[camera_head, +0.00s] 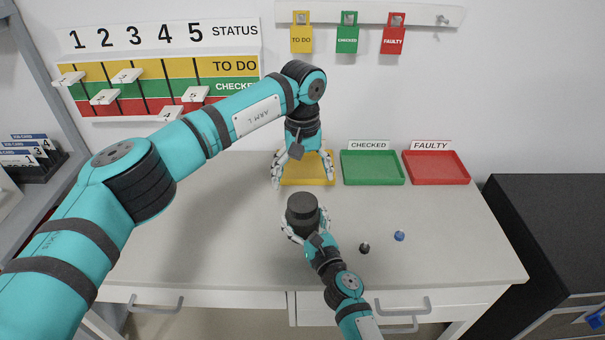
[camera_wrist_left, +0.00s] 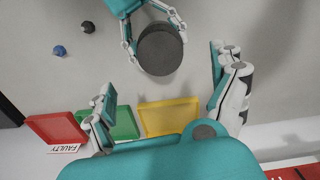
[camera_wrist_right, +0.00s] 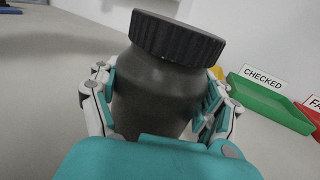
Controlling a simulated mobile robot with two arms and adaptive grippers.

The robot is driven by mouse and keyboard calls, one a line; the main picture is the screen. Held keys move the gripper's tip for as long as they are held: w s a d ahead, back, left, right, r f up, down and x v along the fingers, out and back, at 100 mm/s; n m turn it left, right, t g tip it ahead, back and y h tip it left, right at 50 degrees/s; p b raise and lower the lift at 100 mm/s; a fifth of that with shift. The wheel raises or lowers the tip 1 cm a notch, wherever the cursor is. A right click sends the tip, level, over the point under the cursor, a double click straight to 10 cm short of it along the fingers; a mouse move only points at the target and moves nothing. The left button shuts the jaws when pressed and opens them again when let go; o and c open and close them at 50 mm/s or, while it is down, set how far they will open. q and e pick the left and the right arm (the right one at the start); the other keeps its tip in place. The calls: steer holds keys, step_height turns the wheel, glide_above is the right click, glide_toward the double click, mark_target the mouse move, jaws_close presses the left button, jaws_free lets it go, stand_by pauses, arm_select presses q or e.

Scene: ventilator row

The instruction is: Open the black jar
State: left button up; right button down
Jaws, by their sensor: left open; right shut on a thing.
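The black jar (camera_head: 302,213) stands upright on the table with its ribbed black lid (camera_wrist_right: 178,38) on. My right gripper (camera_head: 305,234) is shut on the body of the jar; in the right wrist view (camera_wrist_right: 157,105) its fingers press on both sides of the body, below the lid. My left gripper (camera_head: 302,183) is open and empty, pointing down beyond the jar, over the yellow tray. In the left wrist view (camera_wrist_left: 165,95) its fingers are wide apart, and the jar's lid (camera_wrist_left: 160,49) shows ahead, apart from them.
Yellow (camera_head: 308,182), green (camera_head: 373,168) and red (camera_head: 436,168) trays line the back of the table. A small black knob-like piece (camera_head: 364,248) and a blue one (camera_head: 399,236) lie right of the jar. The table's left part is clear. A status board (camera_head: 160,70) hangs on the wall.

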mark_target(303, 202)
arm_select(q)
steer(key=shift+f+m, duration=0.1)
steer(key=shift+m, duration=0.6)
steer(key=shift+f, duration=3.9)
